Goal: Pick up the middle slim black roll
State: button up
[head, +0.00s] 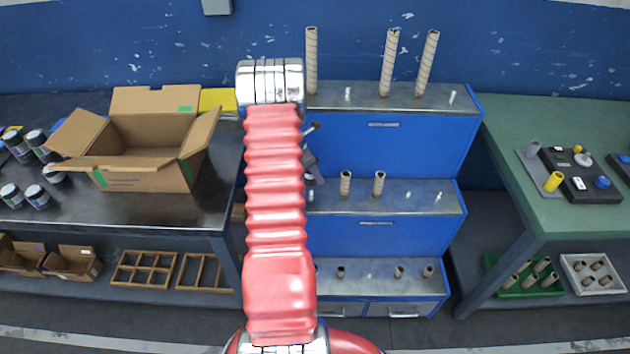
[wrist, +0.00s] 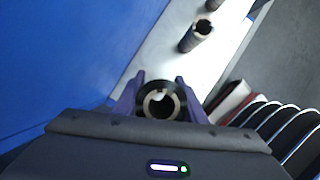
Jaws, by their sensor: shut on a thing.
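In the wrist view my gripper (wrist: 160,88) has its two purple fingers on either side of a slim black roll (wrist: 150,108), shut on it. I look down on the roll's end, a dark ring around a pale hollow core. Whether its foot touches the shelf is hidden. In the head view my red arm covers most of my gripper (head: 312,165), which is at the left end of the blue stand's middle step (head: 415,197). The held roll cannot be made out there.
Two rolls, a nearer one (head: 345,183) and another (head: 379,184), stand upright on the middle step. Tall rolls (head: 389,62) stand on the top step, short ones on the bottom. An open carton (head: 150,178) sits left on a dark bench. A green table (head: 560,125) is right.

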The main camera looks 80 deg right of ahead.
jog(key=shift+r, duration=1.8)
